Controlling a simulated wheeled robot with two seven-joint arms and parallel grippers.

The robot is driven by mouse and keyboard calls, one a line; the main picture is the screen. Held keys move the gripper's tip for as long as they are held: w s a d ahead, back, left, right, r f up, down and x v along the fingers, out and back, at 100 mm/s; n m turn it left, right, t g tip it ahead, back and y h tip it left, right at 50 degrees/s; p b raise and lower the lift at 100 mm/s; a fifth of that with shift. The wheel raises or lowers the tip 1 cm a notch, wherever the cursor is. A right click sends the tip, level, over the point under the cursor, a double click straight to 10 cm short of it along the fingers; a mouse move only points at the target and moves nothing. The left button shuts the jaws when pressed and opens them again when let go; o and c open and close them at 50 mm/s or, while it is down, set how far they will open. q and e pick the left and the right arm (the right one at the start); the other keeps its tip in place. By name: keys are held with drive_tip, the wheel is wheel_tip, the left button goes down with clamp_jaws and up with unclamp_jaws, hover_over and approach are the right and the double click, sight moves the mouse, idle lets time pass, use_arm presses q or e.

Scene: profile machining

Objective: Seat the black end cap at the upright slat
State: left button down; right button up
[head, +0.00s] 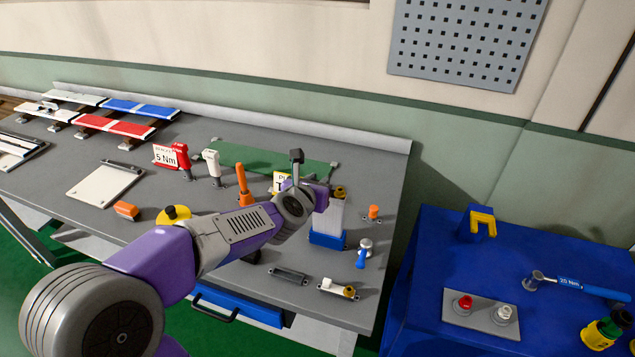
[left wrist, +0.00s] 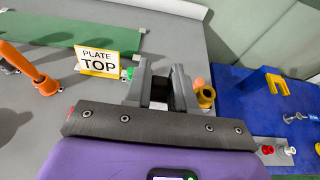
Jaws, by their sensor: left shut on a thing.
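My left gripper (head: 322,196) is over the upright slat (head: 330,217), a pale slat standing in a blue base (head: 327,239). In the left wrist view, my left gripper (left wrist: 161,84) is shut on a small dark piece, the black end cap (left wrist: 161,94), held between its grey fingers. A white patch, likely the slat's top, shows just under the cap. The fingers hide most of the cap, and I cannot tell whether it touches the slat. My right gripper is not in view.
A "PLATE TOP" sign (left wrist: 98,60) and an orange-handled tool (head: 243,187) stand left of the gripper. A blue table (head: 425,300) stands at right.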

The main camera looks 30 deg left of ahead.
use_arm(q)
drive_tip(key=shift+f, duration=0.25)
drive_tip(key=c, duration=0.9)
unclamp_jaws()
drive_tip(key=shift+o, duration=0.2)
drive_tip(key=p+v, duration=0.1)
drive_tip(key=v, duration=0.6)
drive_tip(key=shift+s, duration=0.25)
drive_tip(key=shift+r+p, duration=0.2)
drive_tip(key=shift+p, duration=0.1)
